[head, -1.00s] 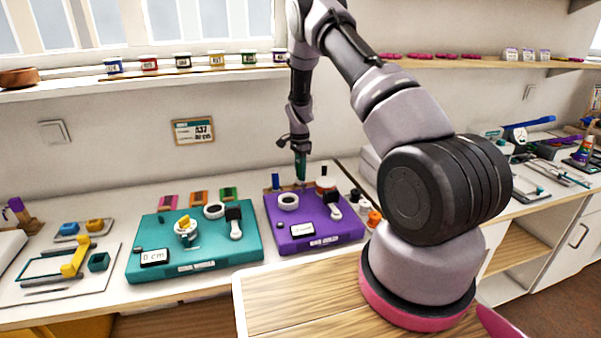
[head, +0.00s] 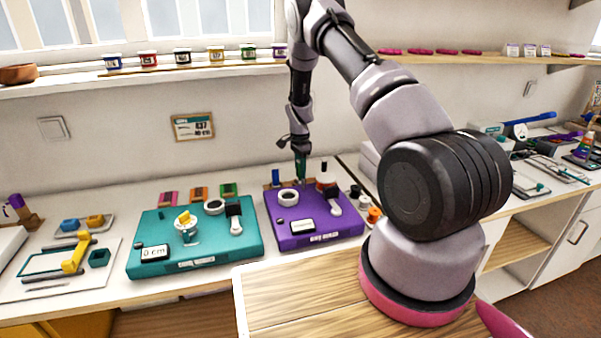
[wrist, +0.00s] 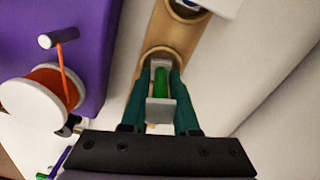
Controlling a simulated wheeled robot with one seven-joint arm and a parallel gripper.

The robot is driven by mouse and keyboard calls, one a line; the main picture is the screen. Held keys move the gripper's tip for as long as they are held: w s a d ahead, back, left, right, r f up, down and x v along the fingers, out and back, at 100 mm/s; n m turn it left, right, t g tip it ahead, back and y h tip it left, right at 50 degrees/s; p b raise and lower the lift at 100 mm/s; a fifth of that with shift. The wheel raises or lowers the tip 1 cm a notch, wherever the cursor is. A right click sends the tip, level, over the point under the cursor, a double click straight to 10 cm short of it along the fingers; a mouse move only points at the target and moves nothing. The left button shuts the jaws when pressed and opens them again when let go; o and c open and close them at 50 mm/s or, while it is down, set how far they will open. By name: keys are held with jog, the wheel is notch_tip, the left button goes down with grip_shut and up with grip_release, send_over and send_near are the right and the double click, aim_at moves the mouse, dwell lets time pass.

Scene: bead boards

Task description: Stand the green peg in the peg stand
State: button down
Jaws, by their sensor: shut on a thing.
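My gripper (wrist: 160,95) is shut on the green peg (wrist: 161,80) in the wrist view, with a teal finger on either side. The peg is over or in a round opening of the tan wooden peg stand (wrist: 166,38); I cannot tell whether its lower end is inside. Another opening of the stand shows further up the picture. In the head view my gripper (head: 301,172) points down just behind the purple board (head: 325,233), and the peg is hard to make out there.
The purple board is beside the stand, with a white and orange spool (wrist: 35,105) nearby. A blue peg (head: 276,177) stands left of my gripper. A teal board (head: 160,225) lies further left. The wall is close behind.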

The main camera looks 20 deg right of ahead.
jog(key=shift+f, duration=0.2)
jog(key=c, duration=0.6)
grip_release()
jog(key=shift+r, duration=3.5)
